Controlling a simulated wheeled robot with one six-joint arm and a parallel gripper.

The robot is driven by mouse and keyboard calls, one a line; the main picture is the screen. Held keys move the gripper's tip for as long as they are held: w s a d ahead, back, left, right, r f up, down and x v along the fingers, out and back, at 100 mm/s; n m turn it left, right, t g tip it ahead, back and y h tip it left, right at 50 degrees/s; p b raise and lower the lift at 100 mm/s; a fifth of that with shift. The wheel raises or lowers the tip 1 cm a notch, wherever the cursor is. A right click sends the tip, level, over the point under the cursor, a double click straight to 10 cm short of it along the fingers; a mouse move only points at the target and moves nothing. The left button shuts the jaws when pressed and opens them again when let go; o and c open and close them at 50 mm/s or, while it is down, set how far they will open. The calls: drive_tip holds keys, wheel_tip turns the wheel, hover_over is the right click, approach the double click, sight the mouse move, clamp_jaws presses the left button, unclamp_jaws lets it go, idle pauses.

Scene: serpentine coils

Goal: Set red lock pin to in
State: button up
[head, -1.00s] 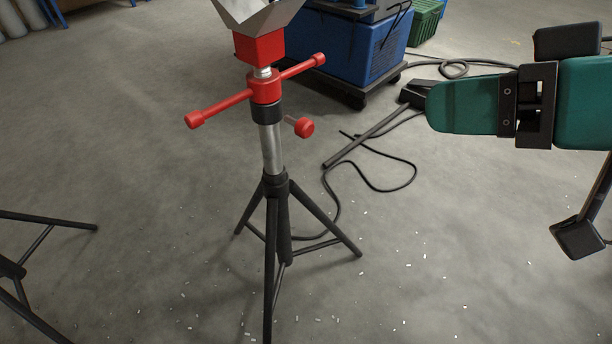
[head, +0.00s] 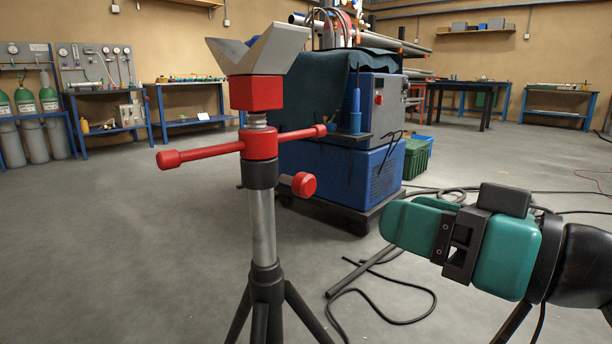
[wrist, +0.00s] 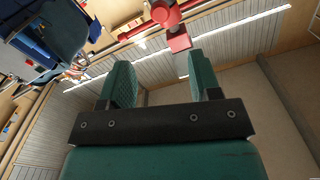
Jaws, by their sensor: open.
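The red lock pin (head: 303,185) is a round knob on the right side of the stand's post, just below the red T-handle collar (head: 261,146). A short piece of shaft shows between knob and post, so the knob stands off the post. My gripper (head: 388,222) is to the right of the knob and slightly lower in the head view, apart from it. In the wrist view my gripper (wrist: 160,78) has its two teal fingers spread with nothing between them. Red stand parts (wrist: 180,42) show beyond the fingertips; which one is the pin I cannot tell.
The stand carries a grey V-shaped head (head: 258,48) on top and black tripod legs (head: 265,300) below. The red cross handle (head: 200,153) sticks out both sides. A blue machine (head: 350,172) on a cart stands behind. Black cables (head: 400,295) lie on the floor.

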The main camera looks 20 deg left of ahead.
sight(311, 187)
drive_tip(key=x, duration=1.4)
drive_tip(key=shift+a, duration=0.15)
drive_tip(key=shift+c, duration=0.2)
